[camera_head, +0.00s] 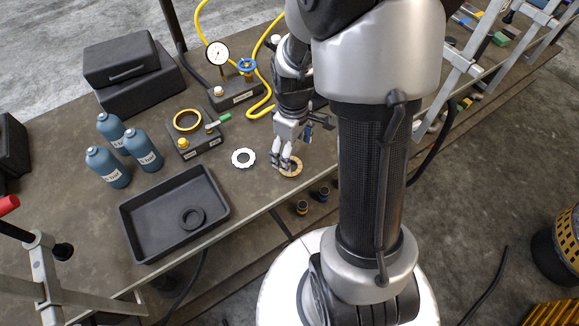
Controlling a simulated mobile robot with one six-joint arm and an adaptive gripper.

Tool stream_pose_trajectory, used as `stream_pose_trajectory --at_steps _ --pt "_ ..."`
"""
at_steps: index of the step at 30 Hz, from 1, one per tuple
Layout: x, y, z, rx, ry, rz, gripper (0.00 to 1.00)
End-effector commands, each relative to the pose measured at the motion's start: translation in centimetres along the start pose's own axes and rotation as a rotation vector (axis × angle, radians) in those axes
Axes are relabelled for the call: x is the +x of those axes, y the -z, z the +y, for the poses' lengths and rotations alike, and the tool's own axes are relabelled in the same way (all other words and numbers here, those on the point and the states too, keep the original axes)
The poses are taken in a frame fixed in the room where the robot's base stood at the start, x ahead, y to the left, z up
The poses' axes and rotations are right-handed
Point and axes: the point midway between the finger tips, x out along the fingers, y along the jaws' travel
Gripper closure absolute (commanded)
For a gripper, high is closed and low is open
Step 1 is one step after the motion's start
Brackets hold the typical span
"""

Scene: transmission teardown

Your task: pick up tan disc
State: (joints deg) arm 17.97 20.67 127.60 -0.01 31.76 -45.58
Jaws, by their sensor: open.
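The tan disc (294,168) lies flat on the workbench near its front edge, a ring with a central hole. My gripper (281,166) points down right over it, and the fingers hide its left and middle parts. The jaws are open. I cannot tell from this view whether the fingertips touch the disc.
A white toothed ring (243,158) lies just left of my gripper. A black tray (138,243) with a dark ring (191,218) inside sits further left. Behind are a fixture with a gold ring (187,121), a dial gauge (217,53), blue bottles (143,149) and a yellow hose (202,22).

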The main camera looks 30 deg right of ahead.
Motion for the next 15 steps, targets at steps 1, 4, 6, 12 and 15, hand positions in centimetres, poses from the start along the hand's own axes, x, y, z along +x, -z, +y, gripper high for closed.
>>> stream_pose_trajectory --at_steps 1,4,6,12,15 --pt "0.7 0.0 0.0 0.000 0.001 -0.001 0.21" --pt "1.1 0.0 0.0 0.000 0.000 0.000 0.21" --pt "1.5 0.0 0.0 0.000 0.000 0.000 0.21" --pt "4.6 -0.1 -0.4 0.000 0.002 -0.002 0.21" --pt "5.8 -0.1 -0.3 0.000 0.002 -0.002 0.21"
